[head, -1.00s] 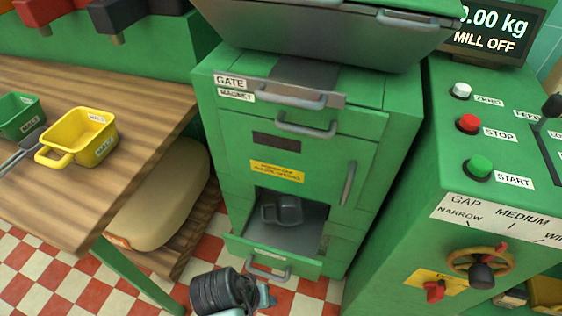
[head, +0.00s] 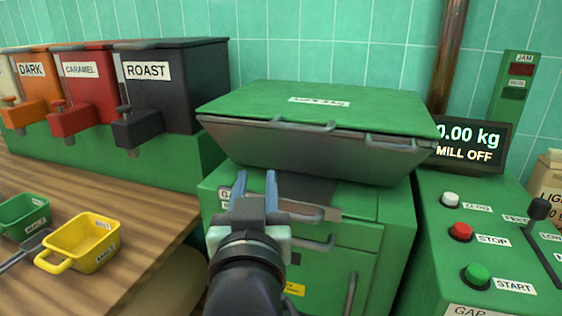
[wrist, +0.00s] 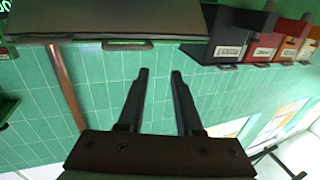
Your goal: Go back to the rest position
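My gripper (head: 256,186) is raised in front of the green mill cabinet (head: 335,262), below its lidded hopper (head: 320,118). Its two fingers point up and stand apart with nothing between them. In the wrist view, my gripper (wrist: 158,78) also shows an empty gap between its fingers, with the tiled wall (wrist: 105,88) beyond. My gripper and arm hide part of the cabinet's front, including some of the gate label. The lower part of the cabinet is out of view.
A wooden table (head: 135,225) on the left holds a yellow scoop (head: 80,243) and a green scoop (head: 25,215). Bins labelled ROAST (head: 165,100), CARAMEL (head: 85,95) and DARK (head: 35,85) stand behind. A control panel (head: 490,245) is on the right; its display reads MILL OFF.

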